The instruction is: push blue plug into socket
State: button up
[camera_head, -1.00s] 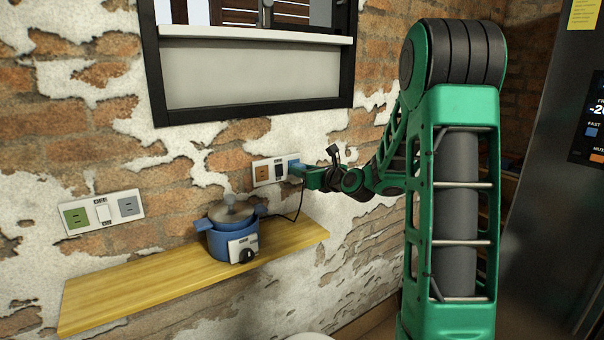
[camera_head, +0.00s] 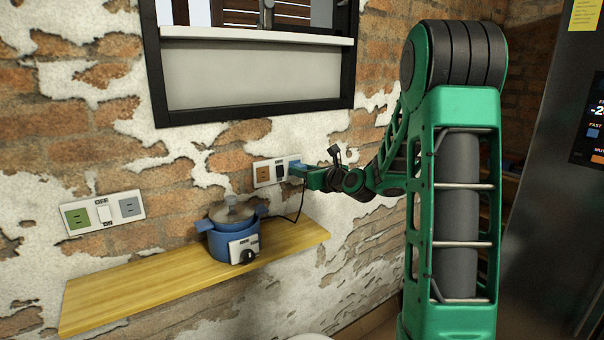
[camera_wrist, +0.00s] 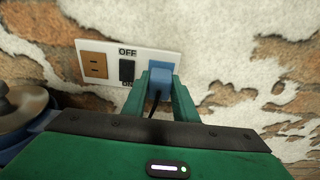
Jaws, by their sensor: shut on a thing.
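The blue plug (camera_wrist: 160,82) is between the fingers of my gripper (camera_wrist: 163,92), up against the blue socket at the right end of the wall plate (camera_wrist: 128,52). In the head view my gripper (camera_head: 304,172) is at the right end of the same plate (camera_head: 264,172), and the blue plug or socket (camera_head: 295,168) shows just at its tip. My gripper is shut on the plug. A black cord (camera_head: 300,205) hangs from the plug towards the blue cooker. I cannot tell how deep the plug sits, as the fingers hide its front.
The blue cooker (camera_head: 222,238) with a lid stands on a wooden shelf (camera_head: 150,288). The plate has an orange socket (camera_wrist: 94,65) and a dark switch (camera_wrist: 127,71) marked OFF. A second plate (camera_head: 103,213) is on the wall at left. A metal fridge (camera_head: 550,180) stands at right.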

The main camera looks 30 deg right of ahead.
jog(key=shift+w, duration=0.5)
jog(key=o, duration=1.1)
jog(key=shift+o, duration=0.2)
jog(key=shift+s, duration=0.1)
jog(key=s+r, duration=0.2)
jog(key=s, duration=0.8)
jog(key=s+a+f+n+g, duration=0.35)
jog(key=s+f+n, duration=0.2)
jog(key=n, duration=0.25)
jog(key=s+a+f+n+g, duration=0.3)
jog(key=s+f+n+g, duration=0.2)
jog(key=s+n, duration=0.25)
jog(key=s+a+f+n+g, duration=0.1)
jog(key=s+n+g, duration=0.7)
jog(key=s, duration=1.6)
jog(key=f+n, duration=0.1)
jog(key=n, duration=0.4)
jog(key=shift+s+f+n, duration=0.15)
jog(key=shift+s+n, duration=0.15)
jog(key=shift+n, duration=0.05)
